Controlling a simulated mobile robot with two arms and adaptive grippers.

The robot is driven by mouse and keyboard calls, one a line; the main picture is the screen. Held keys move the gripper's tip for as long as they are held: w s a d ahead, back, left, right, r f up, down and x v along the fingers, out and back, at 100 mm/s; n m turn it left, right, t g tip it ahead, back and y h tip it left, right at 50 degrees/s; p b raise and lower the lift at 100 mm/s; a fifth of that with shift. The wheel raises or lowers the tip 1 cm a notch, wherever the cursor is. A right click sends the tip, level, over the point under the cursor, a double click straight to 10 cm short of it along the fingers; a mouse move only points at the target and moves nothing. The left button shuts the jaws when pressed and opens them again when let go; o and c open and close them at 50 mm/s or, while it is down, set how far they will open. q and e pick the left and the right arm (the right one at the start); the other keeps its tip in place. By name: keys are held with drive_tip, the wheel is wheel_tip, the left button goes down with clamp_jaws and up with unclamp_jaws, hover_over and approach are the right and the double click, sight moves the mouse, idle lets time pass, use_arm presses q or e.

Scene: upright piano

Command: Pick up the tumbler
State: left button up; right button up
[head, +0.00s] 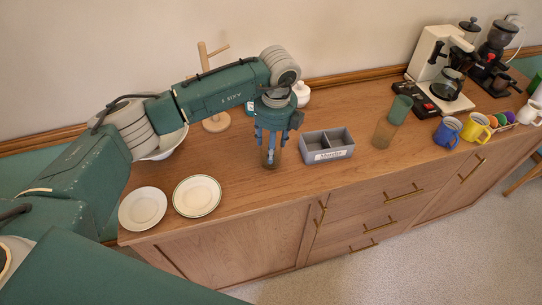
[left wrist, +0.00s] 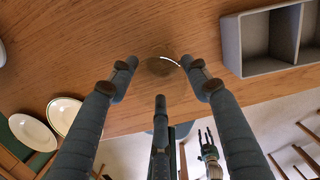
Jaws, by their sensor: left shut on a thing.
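A clear brownish tumbler (head: 271,158) stands upright on the wooden sideboard top (head: 240,165), below my left gripper (head: 268,150) in the head view. My left gripper is shut on the tumbler, with its fingers pointing down around it. In the left wrist view the tumbler (left wrist: 160,66) shows as a dark round shape with a bright rim between the fingertips. The fingers hide part of it in the head view. What looks like my right gripper (left wrist: 209,145) shows small and low in the left wrist view; its finger opening is unclear.
A grey two-part box (head: 327,146) stands just right of my left gripper. Two plates (head: 197,196) lie at the front left. A wooden stand (head: 215,122) is behind. A green tumbler (head: 400,109) and an amber one (head: 383,134), mugs (head: 447,132) and a coffee machine (head: 440,75) are farther right.

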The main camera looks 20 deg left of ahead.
use_arm(q)
clamp_jaws()
drive_tip(key=shift+r, duration=0.1)
